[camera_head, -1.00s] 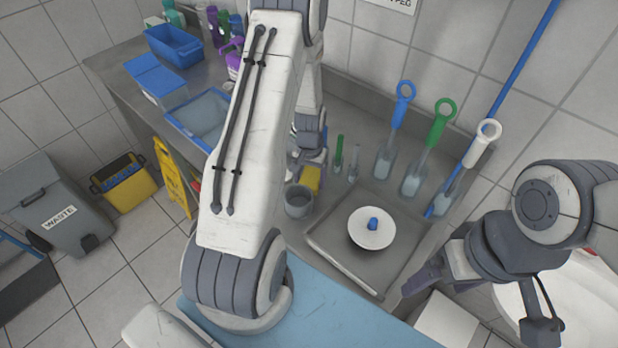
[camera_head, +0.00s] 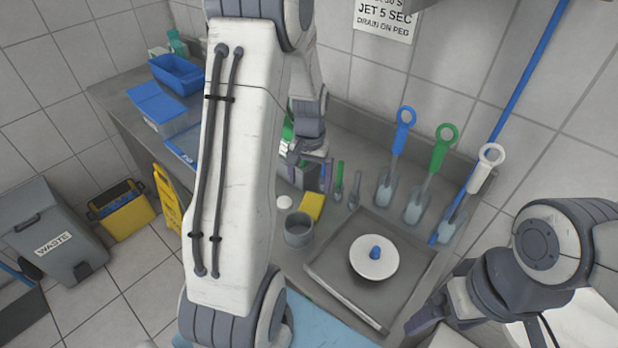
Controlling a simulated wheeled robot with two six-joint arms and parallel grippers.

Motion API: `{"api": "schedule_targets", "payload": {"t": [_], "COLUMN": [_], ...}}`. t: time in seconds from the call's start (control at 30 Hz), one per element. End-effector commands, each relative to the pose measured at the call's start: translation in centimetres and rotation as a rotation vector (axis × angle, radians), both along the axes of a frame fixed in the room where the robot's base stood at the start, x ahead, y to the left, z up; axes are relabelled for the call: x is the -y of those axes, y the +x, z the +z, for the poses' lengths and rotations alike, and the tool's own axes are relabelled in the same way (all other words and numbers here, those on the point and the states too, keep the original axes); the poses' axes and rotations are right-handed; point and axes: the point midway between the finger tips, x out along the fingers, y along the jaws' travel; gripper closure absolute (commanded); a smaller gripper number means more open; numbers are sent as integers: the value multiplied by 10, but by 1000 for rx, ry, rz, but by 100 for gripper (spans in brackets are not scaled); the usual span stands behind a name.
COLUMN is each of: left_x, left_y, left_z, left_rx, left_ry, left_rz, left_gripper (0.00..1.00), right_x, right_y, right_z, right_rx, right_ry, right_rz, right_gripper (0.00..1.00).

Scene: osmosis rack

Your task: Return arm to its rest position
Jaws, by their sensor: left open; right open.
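My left arm (camera_head: 232,170) stretches across the middle of the view, its large white link hiding part of the counter. My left gripper (camera_head: 310,166) is at the far end, open, above the back of the counter near small bottles and brushes. It holds nothing that I can see. My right arm (camera_head: 545,245) comes in from the right edge. My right gripper (camera_head: 427,312) is open, beside the front right of the grey tray (camera_head: 335,305), and appears empty.
A white disc with a blue knob (camera_head: 374,257) lies on the tray. A grey cup (camera_head: 298,229) and yellow sponge (camera_head: 312,206) stand left of it. Blue (camera_head: 403,118), green (camera_head: 444,135) and white-handled (camera_head: 487,160) tools line the back wall. Blue bins (camera_head: 176,73) sit back left.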

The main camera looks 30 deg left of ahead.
Motion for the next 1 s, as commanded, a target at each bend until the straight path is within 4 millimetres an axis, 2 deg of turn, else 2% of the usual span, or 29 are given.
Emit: {"api": "schedule_targets", "payload": {"t": [0.2,0.57,0.77,1.0], "left_x": [0,0,1,1], "left_y": [0,0,-1,-1], "left_z": [15,14,-6,-52], "left_rx": [0,-2,-6,-7], "left_ry": [0,-1,-3,-3], "left_rz": [0,0,0,0], "left_gripper": [0,0,0,0], "right_x": [0,0,0,0], "right_y": [0,0,0,0], "right_z": [-3,-2,3,14], "right_rx": [0,0,0,0], "right_ry": [0,0,0,0], "right_rz": [0,0,0,-1], "right_gripper": [11,11,11,11]}}
